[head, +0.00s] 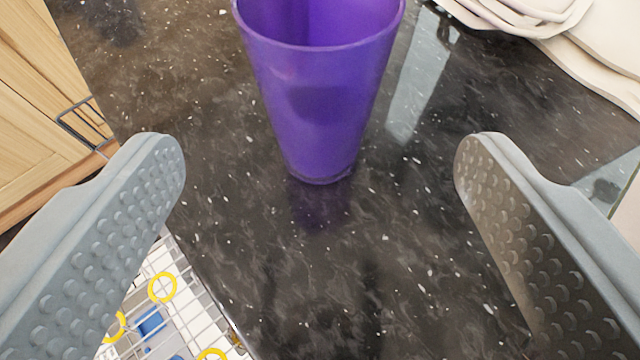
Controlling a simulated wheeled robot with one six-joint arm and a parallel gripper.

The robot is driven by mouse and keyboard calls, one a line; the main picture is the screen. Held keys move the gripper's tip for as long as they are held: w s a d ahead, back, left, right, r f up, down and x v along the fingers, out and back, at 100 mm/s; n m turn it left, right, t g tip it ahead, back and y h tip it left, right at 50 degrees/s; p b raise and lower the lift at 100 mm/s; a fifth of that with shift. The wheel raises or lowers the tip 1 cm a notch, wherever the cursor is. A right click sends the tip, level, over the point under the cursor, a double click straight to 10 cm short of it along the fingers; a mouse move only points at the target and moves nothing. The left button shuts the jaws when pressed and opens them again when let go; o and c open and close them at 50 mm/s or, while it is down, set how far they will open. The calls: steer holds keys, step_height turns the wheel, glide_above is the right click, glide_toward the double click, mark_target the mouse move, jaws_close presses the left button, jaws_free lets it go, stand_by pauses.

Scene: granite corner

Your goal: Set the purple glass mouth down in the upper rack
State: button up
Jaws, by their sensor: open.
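The purple glass (318,115) stands upright on the dark granite counter, mouth up, at the top middle of the head view. Its upper rim is partly cut off by the picture's top edge. My gripper (319,150) is open and empty, its two grey padded fingers wide apart to the left and right. The glass stands ahead of the fingers, between their lines, touching neither. A white wire rack (190,300) with yellow rings shows at the lower left, below the counter edge and partly hidden by my left finger. I cannot tell which rack level it is.
The speckled granite counter (330,280) is clear in front of the glass. Pale stacked plates or dishes (545,15) lie at the top right. A wooden cabinet front (40,120) with a wire handle (85,125) stands at the left. Blue items lie in the rack.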

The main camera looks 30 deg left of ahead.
steer(key=shift+v, duration=1.1)
steer(key=s+d+r+m+t+h, duration=0.1)
steer(key=s+d+r+t, duration=0.25)
steer(key=s+r, duration=0.35)
steer(key=s+d+r+m+t+h, duration=0.1)
steer(key=s+d+r+t, duration=0.1)
steer(key=s+d+r, duration=0.5)
steer(key=s+f+m+h, duration=0.1)
steer(key=s+f+h, duration=0.1)
steer(key=s, duration=0.9)
steer(key=s+d+f+m+h, duration=0.1)
steer(key=s+f+m, duration=0.1)
steer(key=s, duration=0.9)
steer(key=shift+s+d+f+h, duration=0.2)
steer(key=shift+s+f+h, duration=0.15)
steer(key=shift+f, duration=0.4)
steer(key=shift+w+t, duration=0.1)
steer(key=shift+t, duration=0.15)
